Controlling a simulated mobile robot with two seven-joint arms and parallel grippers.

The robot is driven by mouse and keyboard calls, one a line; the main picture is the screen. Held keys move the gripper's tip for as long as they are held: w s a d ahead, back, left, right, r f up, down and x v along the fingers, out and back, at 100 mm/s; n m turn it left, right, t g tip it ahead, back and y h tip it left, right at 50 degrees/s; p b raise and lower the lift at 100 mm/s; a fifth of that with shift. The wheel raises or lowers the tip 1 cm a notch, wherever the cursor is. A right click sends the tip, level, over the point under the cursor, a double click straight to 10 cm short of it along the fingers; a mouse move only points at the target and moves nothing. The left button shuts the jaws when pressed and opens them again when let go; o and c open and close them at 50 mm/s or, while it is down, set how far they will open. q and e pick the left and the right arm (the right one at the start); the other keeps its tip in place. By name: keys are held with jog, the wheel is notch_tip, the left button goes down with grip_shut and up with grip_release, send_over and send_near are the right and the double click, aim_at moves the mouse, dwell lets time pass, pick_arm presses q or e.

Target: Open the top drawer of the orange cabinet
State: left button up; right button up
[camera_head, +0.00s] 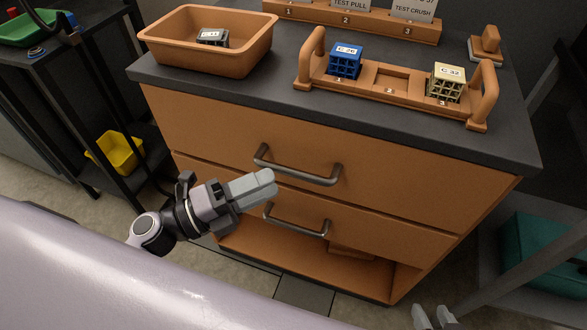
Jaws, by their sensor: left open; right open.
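The orange cabinet (475,203) has a dark worktop and two drawers, both closed flush. The top drawer (385,165) has a dark metal bar handle (300,173) across its front. The lower drawer (390,233) has a similar handle (298,227). My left gripper (262,185) is in front of the cabinet, its fingers pointing right and overlapping the area just below the left end of the top handle. It is open and holds nothing; whether it touches the front cannot be told. My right gripper (434,318) shows only its fingertips at the bottom edge, open and away from the handles.
On the worktop (290,105) stand an orange tray (160,52) with a grey specimen, and a handled carrier (400,100) with blue and beige lattice cubes. An open shelf lies below the drawers. A black rack (85,95) stands left; a teal bin (545,255) is right.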

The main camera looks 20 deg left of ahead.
aim_at(295, 170)
pick_arm(q)
jog(key=x, duration=0.6)
jog(key=shift+w+d, duration=0.1)
jog(key=shift+d, duration=0.15)
grip_shut()
